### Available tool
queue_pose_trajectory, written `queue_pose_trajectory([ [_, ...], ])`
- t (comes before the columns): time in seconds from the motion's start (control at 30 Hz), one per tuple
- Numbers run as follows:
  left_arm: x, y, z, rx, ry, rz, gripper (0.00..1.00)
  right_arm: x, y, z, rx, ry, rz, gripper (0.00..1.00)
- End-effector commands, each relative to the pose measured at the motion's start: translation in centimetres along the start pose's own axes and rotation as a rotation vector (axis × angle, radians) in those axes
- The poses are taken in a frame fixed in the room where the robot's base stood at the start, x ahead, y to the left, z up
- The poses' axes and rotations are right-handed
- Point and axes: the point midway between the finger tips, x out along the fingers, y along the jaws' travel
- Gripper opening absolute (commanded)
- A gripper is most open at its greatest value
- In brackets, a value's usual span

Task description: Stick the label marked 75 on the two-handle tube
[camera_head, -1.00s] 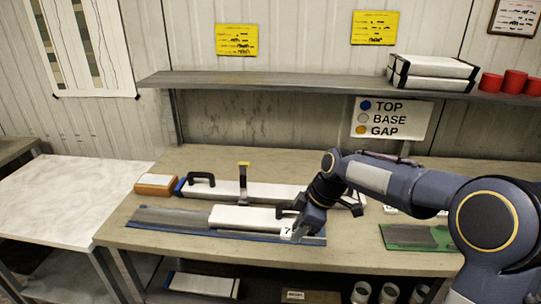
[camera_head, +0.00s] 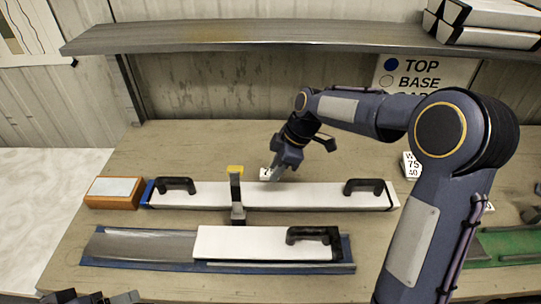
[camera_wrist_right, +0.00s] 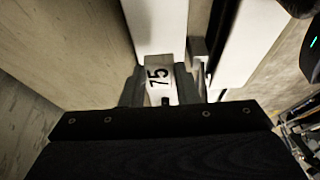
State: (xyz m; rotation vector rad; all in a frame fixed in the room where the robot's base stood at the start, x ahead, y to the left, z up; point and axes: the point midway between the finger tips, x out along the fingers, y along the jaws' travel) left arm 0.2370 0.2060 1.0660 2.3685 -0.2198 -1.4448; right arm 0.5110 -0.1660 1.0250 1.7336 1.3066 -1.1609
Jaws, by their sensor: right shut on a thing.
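The two-handle tube (camera_head: 270,196) is long and white, with a black handle near each end and a blue left end. It lies across the table. My right gripper (camera_head: 276,175) is shut on the white label marked 75 (camera_wrist_right: 158,78), beside the tube's far edge in the head view. The label also shows partly in the head view (camera_head: 266,173); I cannot tell whether it touches the tube. What look like dark parts of my left gripper (camera_head: 90,298) show at the bottom left edge; its fingers are mostly cut off.
A shorter white one-handle tube (camera_head: 250,241) lies on a blue-edged tray (camera_head: 100,262) in front. A grey post with a yellow top (camera_head: 236,185) stands by the long tube. An orange block (camera_head: 113,193) is left; another label block (camera_head: 411,165) and a green tray (camera_head: 505,246) are right.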

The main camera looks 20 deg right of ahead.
Motion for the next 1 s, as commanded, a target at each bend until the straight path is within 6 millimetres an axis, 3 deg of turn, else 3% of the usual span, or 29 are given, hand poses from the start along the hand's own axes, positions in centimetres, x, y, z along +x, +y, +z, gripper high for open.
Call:
queue_pose_trajectory([
  [0.7, 2.8, -1.3, 1.4, 0.000, 0.000, 0.000, 0.67, 4.7, 0.0, 2.0, 0.000, 0.000, -0.001, 0.10],
  [1.0, 3.1, -1.4, 1.6, 0.000, 0.000, 0.000, 0.67, 5.0, 0.0, 2.1, 0.000, 0.000, 0.000, 0.10],
])
